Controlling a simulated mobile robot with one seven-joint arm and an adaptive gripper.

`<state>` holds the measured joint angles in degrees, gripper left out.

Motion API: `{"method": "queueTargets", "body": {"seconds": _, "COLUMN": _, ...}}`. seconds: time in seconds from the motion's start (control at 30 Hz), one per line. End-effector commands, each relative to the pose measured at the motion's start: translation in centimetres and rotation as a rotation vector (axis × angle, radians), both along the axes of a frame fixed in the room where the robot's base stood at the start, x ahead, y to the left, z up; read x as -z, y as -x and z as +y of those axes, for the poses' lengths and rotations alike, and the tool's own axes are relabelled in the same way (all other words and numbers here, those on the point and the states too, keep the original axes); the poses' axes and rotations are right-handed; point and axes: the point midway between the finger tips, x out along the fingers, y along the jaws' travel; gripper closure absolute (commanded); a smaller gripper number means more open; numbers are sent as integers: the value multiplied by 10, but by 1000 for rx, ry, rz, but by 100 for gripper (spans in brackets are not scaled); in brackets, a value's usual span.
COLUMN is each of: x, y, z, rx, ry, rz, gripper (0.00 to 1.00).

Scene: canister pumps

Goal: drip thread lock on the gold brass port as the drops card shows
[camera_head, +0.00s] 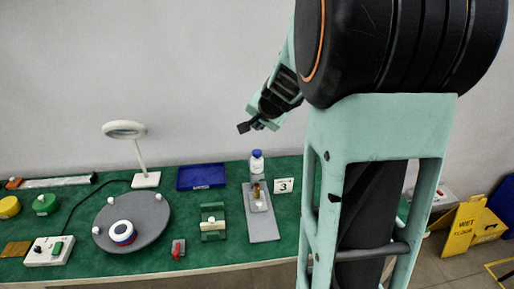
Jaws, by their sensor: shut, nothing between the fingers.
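The gold brass port (256,190) stands on a light fitting on a grey plate (264,226) at the right of the green table. A white card (284,186) with a black 3 stands just right of it. A small white bottle with a blue cap (257,165) stands upright behind the port; its label is too small to read. It may be the thread lock. My gripper (243,128) is shut and empty, in the air above and behind the bottle, touching nothing. Whether any drops are on the port is too small to tell.
A blue tray (201,178) and a white ring lamp (125,130) stand at the back. A green holder (213,233) and a red-handled item (178,249) lie left of the plate. My arm hides the table's right end.

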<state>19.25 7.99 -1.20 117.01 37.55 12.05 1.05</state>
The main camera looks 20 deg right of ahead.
Motion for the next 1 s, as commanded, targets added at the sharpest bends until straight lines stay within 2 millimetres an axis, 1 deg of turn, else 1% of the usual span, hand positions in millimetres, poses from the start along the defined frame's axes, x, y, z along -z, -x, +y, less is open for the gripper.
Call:
{"method": "queueTargets", "body": {"seconds": 0.03, "x": -13, "y": 1, "z": -1, "rx": 2, "ry": 0, "rz": 0, "gripper": 100}}
{"method": "queueTargets", "body": {"seconds": 0.2, "x": -23, "y": 0, "z": -1, "rx": 1, "ry": -2, "rz": 1, "gripper": 100}}
{"method": "queueTargets", "body": {"seconds": 0.6, "x": -22, "y": 0, "z": 0, "rx": 1, "ry": -1, "rz": 0, "gripper": 100}}
{"method": "queueTargets", "body": {"seconds": 0.77, "x": -17, "y": 0, "z": 0, "rx": 1, "ry": -1, "rz": 0, "gripper": 100}}
{"method": "queueTargets", "body": {"seconds": 0.87, "x": -9, "y": 0, "z": 0, "rx": 1, "ry": -2, "rz": 0, "gripper": 100}}
{"method": "queueTargets", "body": {"seconds": 1.0, "x": 6, "y": 0, "z": 0, "rx": 1, "ry": -2, "rz": 0, "gripper": 100}}
